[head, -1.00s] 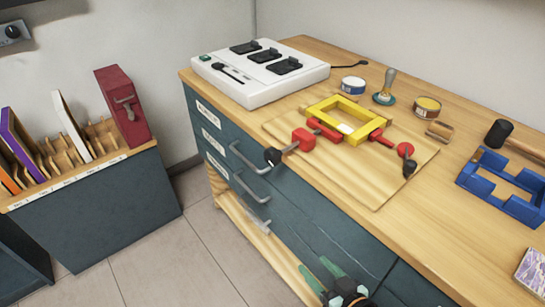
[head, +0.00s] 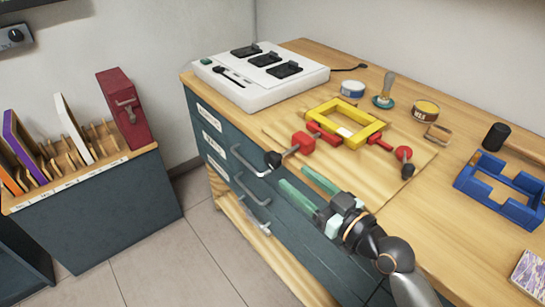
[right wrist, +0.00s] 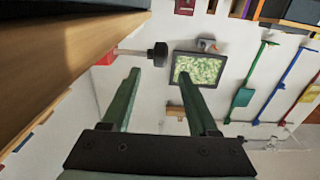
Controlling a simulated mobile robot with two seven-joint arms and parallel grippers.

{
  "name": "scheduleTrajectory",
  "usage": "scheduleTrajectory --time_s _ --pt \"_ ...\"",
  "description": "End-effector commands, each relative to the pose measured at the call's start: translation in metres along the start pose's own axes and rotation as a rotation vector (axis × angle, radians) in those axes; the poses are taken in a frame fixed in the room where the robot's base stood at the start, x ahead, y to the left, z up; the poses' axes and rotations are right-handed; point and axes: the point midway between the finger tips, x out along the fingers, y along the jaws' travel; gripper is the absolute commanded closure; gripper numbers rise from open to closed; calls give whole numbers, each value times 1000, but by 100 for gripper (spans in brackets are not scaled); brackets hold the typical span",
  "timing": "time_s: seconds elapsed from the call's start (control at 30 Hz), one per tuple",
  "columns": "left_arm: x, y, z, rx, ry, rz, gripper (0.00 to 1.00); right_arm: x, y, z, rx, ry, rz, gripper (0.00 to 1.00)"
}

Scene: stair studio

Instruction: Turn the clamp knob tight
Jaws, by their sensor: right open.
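A yellow frame (head: 318,116) lies on a wooden board (head: 345,172) with red clamp parts at it. A red block (head: 303,142) at the board's front edge carries a rod with a black knob (head: 273,160) that sticks out past the bench edge. A second black knob (head: 407,171) hangs by a red disc (head: 403,153) on the right. My right gripper (head: 293,177) is open and empty, its green fingers pointing toward the front knob. In the right wrist view, that knob (right wrist: 160,55) shows beyond and between the fingertips (right wrist: 158,76), apart from them. My left gripper is not in view.
A white switch box (head: 262,78) stands at the back left. Tins, a stamp-like tool (head: 386,88), a mallet (head: 497,137) and a blue frame (head: 500,188) stand on the right. Drawer handles (head: 250,163) protrude below the bench edge near my fingers.

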Motion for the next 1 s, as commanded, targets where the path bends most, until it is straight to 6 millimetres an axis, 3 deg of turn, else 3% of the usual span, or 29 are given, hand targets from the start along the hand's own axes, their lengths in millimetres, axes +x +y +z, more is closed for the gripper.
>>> scheduleTrajectory --time_s 0.2,0.4,0.6,0.87,1.0 --pt "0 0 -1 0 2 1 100 49 0 -1 3 2 0 40" --pt "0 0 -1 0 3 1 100 79 0 0 0 0 1 40" --pt "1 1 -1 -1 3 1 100 91 0 1 0 -1 1 40" --pt "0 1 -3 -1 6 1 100 92 0 1 -1 -2 1 40" --pt "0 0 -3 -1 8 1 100 92 0 1 -1 -2 1 55"
